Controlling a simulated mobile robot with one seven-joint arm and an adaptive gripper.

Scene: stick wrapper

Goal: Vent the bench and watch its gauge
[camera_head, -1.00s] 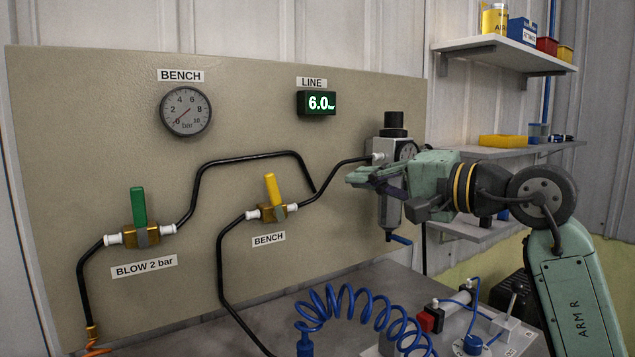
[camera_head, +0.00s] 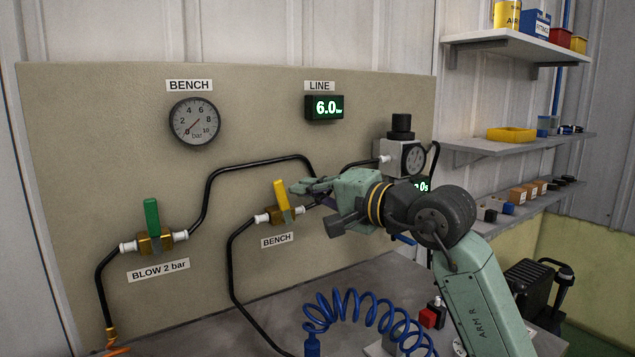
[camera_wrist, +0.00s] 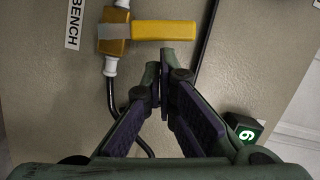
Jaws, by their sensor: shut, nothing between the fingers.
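The BENCH gauge (camera_head: 195,122) is a round dial on the panel, its needle at about 0. The BENCH valve (camera_head: 278,215) has a yellow handle (camera_head: 282,195) standing nearly upright, crosswise to its pipe. In the wrist view the yellow handle (camera_wrist: 165,30) lies just beyond my fingertips, its free end pointing right. My gripper (camera_head: 296,187) is shut and empty, close to the right of the handle. The wrist view shows its fingertips (camera_wrist: 160,72) together; whether they touch the handle I cannot tell.
The BLOW 2 bar valve (camera_head: 154,240) has an upright green handle (camera_head: 152,215). The LINE display (camera_head: 324,107) reads 6.0. A regulator with a dial (camera_head: 413,158) stands behind my arm. A blue coiled hose (camera_head: 350,305) rises from the bench below.

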